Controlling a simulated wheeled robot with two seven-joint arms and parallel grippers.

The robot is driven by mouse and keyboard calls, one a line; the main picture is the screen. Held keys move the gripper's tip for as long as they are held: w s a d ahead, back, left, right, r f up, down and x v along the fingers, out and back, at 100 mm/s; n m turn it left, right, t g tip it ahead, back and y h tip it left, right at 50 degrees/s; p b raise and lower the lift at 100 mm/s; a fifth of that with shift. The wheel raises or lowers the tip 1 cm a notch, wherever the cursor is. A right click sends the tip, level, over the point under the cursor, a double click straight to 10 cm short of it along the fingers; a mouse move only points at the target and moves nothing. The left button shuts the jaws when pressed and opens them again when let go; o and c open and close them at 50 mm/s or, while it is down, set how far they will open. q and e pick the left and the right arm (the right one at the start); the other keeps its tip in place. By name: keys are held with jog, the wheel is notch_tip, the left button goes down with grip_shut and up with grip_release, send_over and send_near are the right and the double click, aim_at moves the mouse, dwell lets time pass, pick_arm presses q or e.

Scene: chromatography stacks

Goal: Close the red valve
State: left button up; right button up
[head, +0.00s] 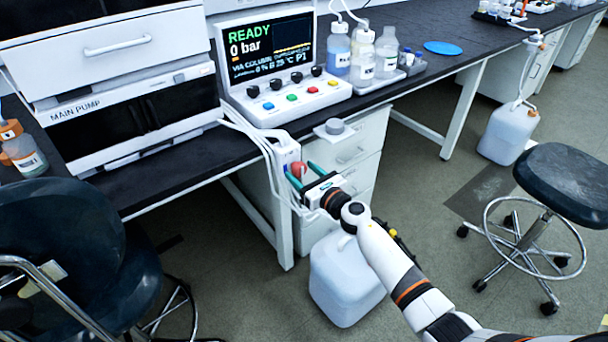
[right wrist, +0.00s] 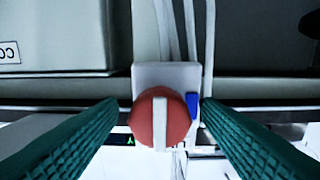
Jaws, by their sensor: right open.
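The red valve (head: 298,169) is a round red knob on a white block at the front edge of the bench. In the right wrist view the red valve (right wrist: 146,118) carries a pale bar that stands upright in the picture, and a small blue marker (right wrist: 192,105) sits to its right. My right gripper (head: 301,173) is open, with its green fingers on either side of the valve. In the right wrist view the fingers (right wrist: 160,112) show a gap on both sides of the knob, so neither appears to touch it. My left gripper is not in view.
A control console (head: 285,75) reading READY and 0 bar stands on the bench above the valve. White tubes (head: 262,143) hang beside the valve block. A white canister (head: 343,280) stands on the floor below my right arm. Stools stand left (head: 75,255) and right (head: 565,185).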

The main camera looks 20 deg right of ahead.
jog(key=c, duration=1)
